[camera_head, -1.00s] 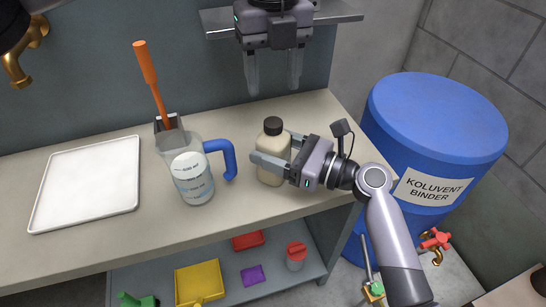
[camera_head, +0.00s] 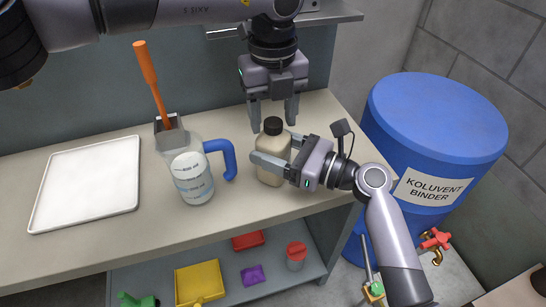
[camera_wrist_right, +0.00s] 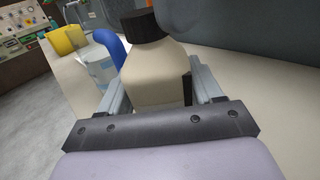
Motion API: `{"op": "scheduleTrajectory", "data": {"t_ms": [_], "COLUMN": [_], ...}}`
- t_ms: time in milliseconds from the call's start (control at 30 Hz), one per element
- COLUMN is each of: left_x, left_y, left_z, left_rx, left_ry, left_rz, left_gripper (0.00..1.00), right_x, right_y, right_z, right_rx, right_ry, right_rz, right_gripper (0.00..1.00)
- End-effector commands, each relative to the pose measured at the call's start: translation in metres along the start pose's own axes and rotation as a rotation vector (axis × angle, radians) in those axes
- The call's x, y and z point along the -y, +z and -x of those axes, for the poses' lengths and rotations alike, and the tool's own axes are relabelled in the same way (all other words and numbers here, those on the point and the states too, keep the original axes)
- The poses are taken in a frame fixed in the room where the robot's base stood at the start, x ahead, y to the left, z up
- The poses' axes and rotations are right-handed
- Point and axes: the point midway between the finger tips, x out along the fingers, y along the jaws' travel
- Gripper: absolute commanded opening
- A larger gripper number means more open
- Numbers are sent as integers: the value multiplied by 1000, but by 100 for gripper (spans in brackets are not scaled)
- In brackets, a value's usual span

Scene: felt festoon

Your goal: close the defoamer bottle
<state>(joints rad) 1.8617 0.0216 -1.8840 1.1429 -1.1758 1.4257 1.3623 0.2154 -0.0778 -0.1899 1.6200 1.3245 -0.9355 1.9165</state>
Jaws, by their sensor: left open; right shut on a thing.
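The defoamer bottle (camera_head: 270,172) is cream-coloured with a black cap (camera_head: 273,126) on its neck. It stands upright on the bench near its right end. My right gripper (camera_head: 271,168) is shut on the bottle's body from the right. The right wrist view shows the bottle (camera_wrist_right: 157,75) between the fingers and its black cap (camera_wrist_right: 142,26) at the top. My left gripper (camera_head: 273,118) is open, fingers pointing down, just above and around or behind the cap; I cannot tell whether it touches. How tightly the cap sits cannot be seen.
A measuring jug (camera_head: 190,170) with a blue handle stands left of the bottle, with an orange-handled tool (camera_head: 150,80) behind it. A white tray (camera_head: 88,185) lies farther left. A shelf (camera_head: 338,15) is above. A blue drum (camera_head: 435,125) stands at the right.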

Motion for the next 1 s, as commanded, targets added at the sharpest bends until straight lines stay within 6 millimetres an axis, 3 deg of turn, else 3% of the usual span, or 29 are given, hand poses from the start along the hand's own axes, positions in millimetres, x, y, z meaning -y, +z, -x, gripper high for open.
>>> {"op": "scheduleTrajectory", "data": {"t_ms": [333,500,767,1000], "left_x": [0,0,0,0], "left_y": [0,0,0,0], "left_z": [-4,-4,-4,-4], "left_rx": [0,0,0,-2], "left_ry": [0,0,1,0], "left_rz": [0,0,-34,-358], "left_gripper": [55,0,0,0], "right_x": [0,0,0,0], "right_y": [-1,-1,-1,-1], "right_z": [0,0,0,0], "right_rx": [-2,-2,-2,-2], "right_ry": [0,0,-1,-1], "right_rz": [-1,-1,-1,-1], "right_gripper": [0,0,0,0]}}
